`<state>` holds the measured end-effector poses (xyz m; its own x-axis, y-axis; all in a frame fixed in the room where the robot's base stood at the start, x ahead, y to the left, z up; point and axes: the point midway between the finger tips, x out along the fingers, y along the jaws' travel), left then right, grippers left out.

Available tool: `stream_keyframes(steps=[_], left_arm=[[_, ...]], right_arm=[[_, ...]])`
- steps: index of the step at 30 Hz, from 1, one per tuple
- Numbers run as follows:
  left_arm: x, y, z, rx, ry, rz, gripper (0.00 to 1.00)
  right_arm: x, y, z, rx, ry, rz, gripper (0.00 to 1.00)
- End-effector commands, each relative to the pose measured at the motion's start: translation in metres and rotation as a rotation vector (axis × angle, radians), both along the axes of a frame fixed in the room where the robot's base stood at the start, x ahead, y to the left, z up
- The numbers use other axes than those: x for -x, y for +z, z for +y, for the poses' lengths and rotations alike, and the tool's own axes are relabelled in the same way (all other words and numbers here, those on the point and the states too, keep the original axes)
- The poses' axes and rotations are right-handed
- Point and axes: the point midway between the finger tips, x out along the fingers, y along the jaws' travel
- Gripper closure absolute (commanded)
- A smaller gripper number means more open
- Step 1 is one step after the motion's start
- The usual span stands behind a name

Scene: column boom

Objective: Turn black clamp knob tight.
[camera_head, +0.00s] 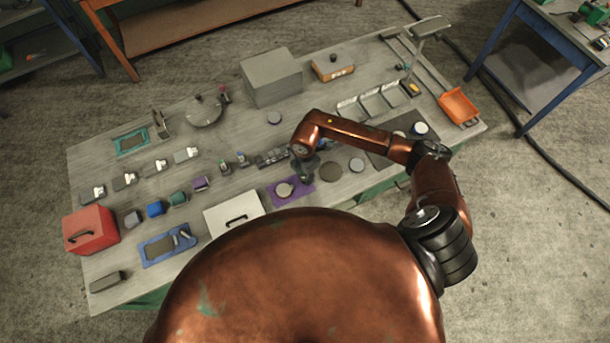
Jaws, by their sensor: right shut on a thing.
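My right arm comes in from the right and bends down over the middle of the grey workbench (346,199). Its gripper (306,174) points down, close to the bench top, between a dark metal strip (272,157) and a purple mat (289,190). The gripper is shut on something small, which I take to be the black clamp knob. The knob itself is hidden by the fingers and wrist, so I cannot see how far it is turned. My left gripper is not in view.
A round grey disc (331,171) lies right of the gripper. A grey block (271,77) and an orange tray (458,106) stand farther back.

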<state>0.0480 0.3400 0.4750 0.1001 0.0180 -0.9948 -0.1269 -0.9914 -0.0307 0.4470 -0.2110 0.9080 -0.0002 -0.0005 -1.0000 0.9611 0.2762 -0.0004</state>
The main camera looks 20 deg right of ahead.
Motion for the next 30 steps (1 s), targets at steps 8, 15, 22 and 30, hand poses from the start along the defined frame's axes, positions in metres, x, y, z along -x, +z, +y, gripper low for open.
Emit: stream_keyframes(steps=[8,15,22,30], left_arm=[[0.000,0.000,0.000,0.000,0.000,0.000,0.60],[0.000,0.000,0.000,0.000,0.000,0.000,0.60],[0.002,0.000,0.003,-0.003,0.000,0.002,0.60],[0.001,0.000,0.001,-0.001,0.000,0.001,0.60]], right_arm=[[-0.001,0.001,0.000,-0.001,-0.001,-0.002,0.68],[0.000,0.000,0.000,0.000,0.000,-0.001,0.56],[0.000,0.002,0.000,0.000,0.001,-0.001,0.56],[-0.002,0.038,0.000,-0.001,0.003,-0.005,0.56]])
